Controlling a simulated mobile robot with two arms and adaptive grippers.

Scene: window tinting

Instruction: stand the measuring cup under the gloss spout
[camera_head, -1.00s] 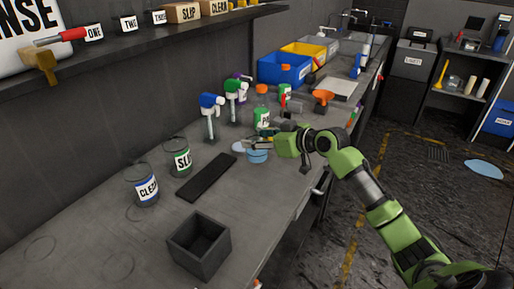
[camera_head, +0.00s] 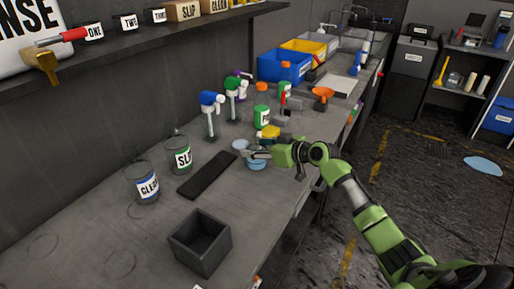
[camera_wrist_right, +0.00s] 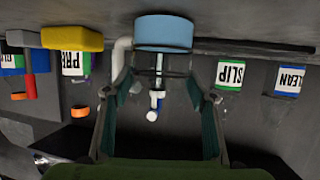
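The measuring cup (camera_head: 257,164) is a small clear cup with light blue in its base part, on or just above the bench near its front edge. In the right wrist view the cup (camera_wrist_right: 163,33) sits between my fingertips, and its clear part lies between the fingers. My right gripper (camera_head: 259,154) is shut on it. I cannot tell whether it touches the bench. Spray-like dispensers with a blue head (camera_head: 211,100), a green head (camera_head: 232,84) and a purple head stand behind at the wall. No gloss label is readable, so I cannot tell which spout is gloss. My left gripper is not in view.
A dark flat mat (camera_head: 207,176) lies left of the cup. A yellow block (camera_head: 269,131) and a green-labelled jar (camera_head: 261,115) are behind my gripper. A dark open box (camera_head: 200,244) stands at the front.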

